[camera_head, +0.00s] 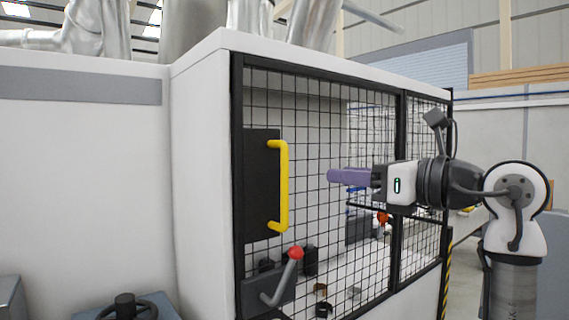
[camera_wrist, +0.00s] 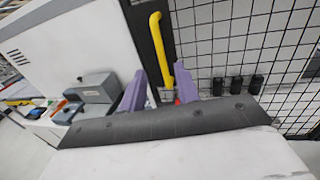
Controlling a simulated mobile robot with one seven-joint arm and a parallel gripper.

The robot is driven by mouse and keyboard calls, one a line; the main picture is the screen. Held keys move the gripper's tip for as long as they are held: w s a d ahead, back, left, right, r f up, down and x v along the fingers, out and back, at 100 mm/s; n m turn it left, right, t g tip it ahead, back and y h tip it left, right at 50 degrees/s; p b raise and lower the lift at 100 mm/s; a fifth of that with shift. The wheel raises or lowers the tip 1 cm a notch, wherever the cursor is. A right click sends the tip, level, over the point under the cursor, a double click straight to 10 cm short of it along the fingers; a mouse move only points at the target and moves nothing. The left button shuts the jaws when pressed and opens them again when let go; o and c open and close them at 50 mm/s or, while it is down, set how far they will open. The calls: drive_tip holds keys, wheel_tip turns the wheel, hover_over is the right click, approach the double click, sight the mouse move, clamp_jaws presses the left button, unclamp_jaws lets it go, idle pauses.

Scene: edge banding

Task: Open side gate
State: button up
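The side gate (camera_head: 325,130) is a black-framed wire-mesh panel on the side of the white machine, and it looks closed. A yellow handle (camera_head: 284,187) stands upright on a black plate (camera_head: 261,185) at its left. My gripper (camera_head: 348,177) is in front of the mesh, right of the handle and apart from it, with its purple fingers pointing left. In the wrist view my gripper (camera_wrist: 159,78) has its two fingers spread with nothing between them. The yellow handle (camera_wrist: 158,45) shows beyond the fingers there, running down toward the right finger.
A lever with a red knob (camera_head: 295,253) sits below the handle. A black handwheel (camera_head: 127,307) is at the lower left. Grey equipment (camera_wrist: 98,88) stands left of the fingers in the wrist view. Floor shows at the right of the machine.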

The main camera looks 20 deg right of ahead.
drive_tip(key=shift+p+x, duration=2.15)
drive_tip(key=shift+x, duration=4.7)
drive_tip(key=shift+s+a, duration=0.1)
drive_tip(key=shift+c, duration=0.4)
clamp_jaws()
